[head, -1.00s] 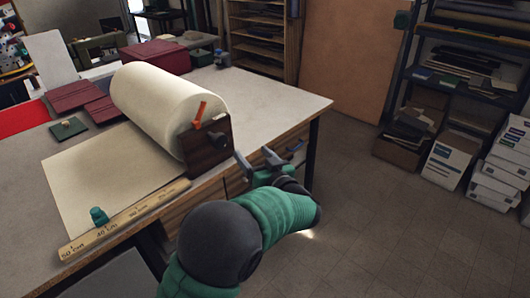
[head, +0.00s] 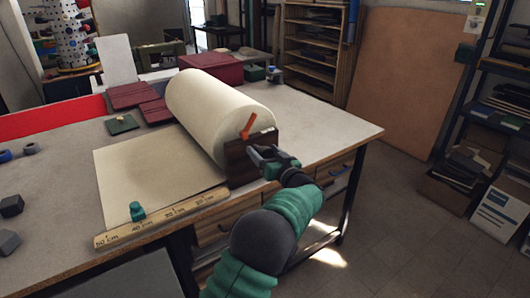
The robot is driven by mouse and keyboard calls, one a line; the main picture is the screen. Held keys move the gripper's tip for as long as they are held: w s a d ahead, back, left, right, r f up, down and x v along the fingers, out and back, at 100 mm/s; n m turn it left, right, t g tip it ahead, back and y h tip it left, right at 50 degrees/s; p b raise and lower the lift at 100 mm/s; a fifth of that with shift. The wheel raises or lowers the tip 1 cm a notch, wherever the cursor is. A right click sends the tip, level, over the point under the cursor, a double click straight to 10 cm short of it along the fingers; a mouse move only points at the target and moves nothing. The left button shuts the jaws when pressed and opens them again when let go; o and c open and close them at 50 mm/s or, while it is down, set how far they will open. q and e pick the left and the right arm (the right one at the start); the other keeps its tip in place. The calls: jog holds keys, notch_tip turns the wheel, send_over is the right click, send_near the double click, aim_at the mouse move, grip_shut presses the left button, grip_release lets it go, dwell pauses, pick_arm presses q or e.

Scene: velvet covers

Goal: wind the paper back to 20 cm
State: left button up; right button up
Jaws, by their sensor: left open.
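A thick roll of cream paper (head: 215,105) lies on the table. Its unrolled sheet (head: 150,170) reaches left, with the free edge near the 50 cm mark of the wooden ruler (head: 165,218) along the front. A teal weight (head: 137,211) sits by the ruler near 40 cm. A dark wooden end block (head: 236,158) stands at the roll's near end, with an orange handle (head: 248,125) on top. My left gripper (head: 261,154) is open and empty, in front of the block and below the handle; contact cannot be told. My right gripper is not in view.
Dark red boards (head: 130,95), a dark red box (head: 210,66) and a small green pad (head: 121,124) lie behind the sheet. Small dark blocks (head: 11,206) are at the left. The tabletop right of the roll (head: 320,115) is clear. Drawers (head: 335,172) sit below the table edge.

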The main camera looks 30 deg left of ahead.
pick_arm(q)
jog(key=shift+w+a+f, duration=0.15)
jog(key=shift+a+f, duration=0.1)
jog(key=shift+a, duration=0.55)
jog(key=shift+a+r, duration=0.1)
jog(key=shift+a, duration=0.05)
jog(key=shift+w+d, duration=0.1)
jog(key=shift+d, duration=0.35)
jog(key=c, duration=0.3)
jog(key=shift+a+r, duration=0.1)
jog(key=c, duration=0.7)
grip_shut()
